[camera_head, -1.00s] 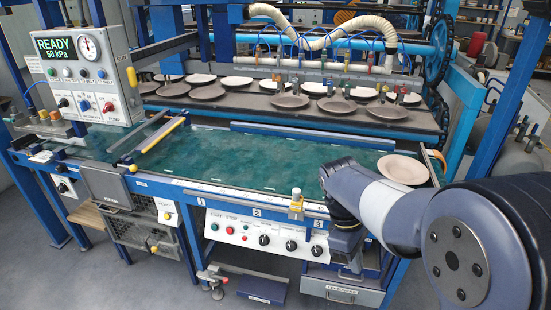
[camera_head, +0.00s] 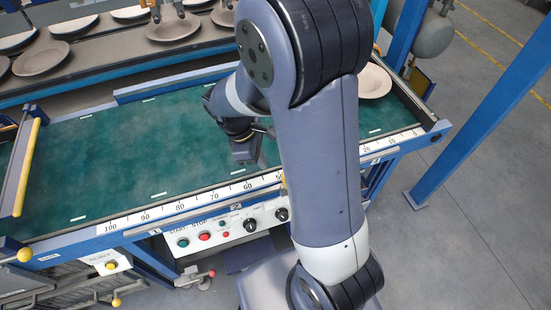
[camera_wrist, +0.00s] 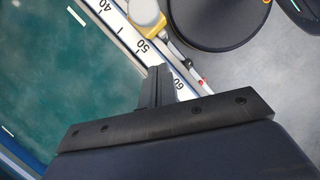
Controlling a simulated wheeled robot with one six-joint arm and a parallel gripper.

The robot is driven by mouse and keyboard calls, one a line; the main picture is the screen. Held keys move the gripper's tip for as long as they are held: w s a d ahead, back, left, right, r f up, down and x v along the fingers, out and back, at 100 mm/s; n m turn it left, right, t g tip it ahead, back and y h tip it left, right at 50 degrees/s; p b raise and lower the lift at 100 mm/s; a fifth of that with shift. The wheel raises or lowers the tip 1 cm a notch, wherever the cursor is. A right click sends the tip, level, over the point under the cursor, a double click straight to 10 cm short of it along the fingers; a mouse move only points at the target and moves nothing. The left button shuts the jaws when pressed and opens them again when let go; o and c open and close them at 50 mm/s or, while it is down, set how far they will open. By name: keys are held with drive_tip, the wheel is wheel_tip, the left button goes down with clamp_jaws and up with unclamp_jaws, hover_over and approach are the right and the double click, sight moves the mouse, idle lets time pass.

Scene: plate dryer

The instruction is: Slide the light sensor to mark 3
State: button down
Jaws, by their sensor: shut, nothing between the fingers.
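The light sensor (camera_wrist: 147,14) is a small yellow block with a grey part, on the front rail in the wrist view, near the 40–50 stretch of the ruler (camera_wrist: 125,30). In the head view my arm hides most of it; only a yellow sliver (camera_head: 282,182) shows beside the arm. The mark 3 label (camera_head: 376,160) is on the front rail right of my arm, and the mark 2 label (camera_head: 238,206) is to the left. My gripper (camera_wrist: 160,75) is shut and empty, over the ruler near 50–60, apart from the sensor. It also shows in the head view (camera_head: 245,152).
The green belt (camera_head: 130,150) lies behind the rail, with a plate (camera_head: 374,82) at its right end. Black knobs (camera_head: 250,225) and buttons sit on the panel below. A yellow-edged bar (camera_head: 27,165) crosses the belt at left. Plates stand on the rear shelf (camera_head: 100,65).

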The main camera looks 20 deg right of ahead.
drive_tip(key=shift+s+d+f+p, duration=0.1)
drive_tip(key=shift+s+d, duration=0.2)
drive_tip(key=shift+d, duration=0.3)
drive_tip(key=shift+s+d+r+p, duration=0.15)
drive_tip(key=shift+s+d, duration=0.2)
drive_tip(key=shift+d, duration=0.2)
drive_tip(key=shift+s+d+f+p, duration=0.15)
drive_tip(key=shift+s+d, duration=0.15)
drive_tip(key=shift+d, duration=0.3)
drive_tip(key=d, duration=0.8)
drive_tip(key=shift+d, duration=0.25)
drive_tip(key=w+a+r, duration=0.3)
drive_tip(key=a+r, duration=0.3)
drive_tip(key=r, duration=0.4)
drive_tip(key=shift+w+a+p, duration=0.2)
drive_tip(key=shift+a+p, duration=0.05)
drive_tip(key=shift+p, duration=0.05)
